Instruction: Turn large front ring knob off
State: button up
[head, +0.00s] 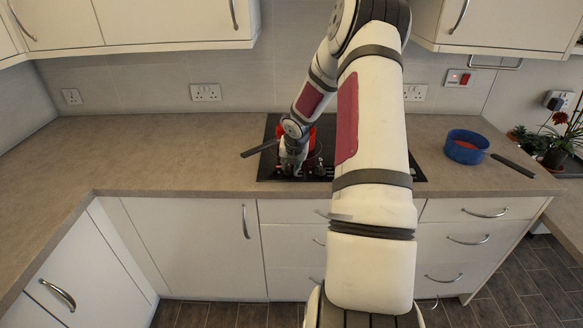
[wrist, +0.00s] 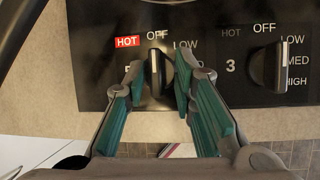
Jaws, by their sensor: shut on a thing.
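The black hob (head: 400,165) is set in the worktop, and my arm covers much of it in the head view. In the wrist view its front panel carries a left knob (wrist: 158,66) under OFF, with a lit red HOT label beside it. My gripper (wrist: 163,82) is shut on this left knob, one finger on each side. The knob's bar stands about upright below OFF; its exact setting is hard to tell. A right knob (wrist: 282,68), by the number 3, stands free; its HOT label is unlit. In the head view my gripper (head: 291,168) is at the hob's front left.
A red pan (head: 312,140), partly hidden by my arm, is on the hob, its dark handle pointing left near my gripper. A blue pan (head: 464,136) stands on the worktop at right. The left worktop (head: 150,150) is clear. Wall cupboards (head: 150,22) hang above.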

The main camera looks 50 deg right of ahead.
jog(key=shift+w+a+n+y+p, duration=0.35)
jog(key=shift+n+p, duration=0.35)
jog(key=shift+p, duration=0.5)
jog(key=shift+c, duration=0.2)
jog(key=o, duration=0.4)
jog(key=shift+d, duration=0.1)
jog(key=shift+s+a+r+p, duration=0.55)
jog(key=shift+s+r+p, duration=0.2)
jog(key=shift+p, duration=0.05)
jog(key=shift+s+a+r+p, duration=1.15)
jog(key=shift+r+p, duration=0.1)
jog(key=shift+p, duration=0.05)
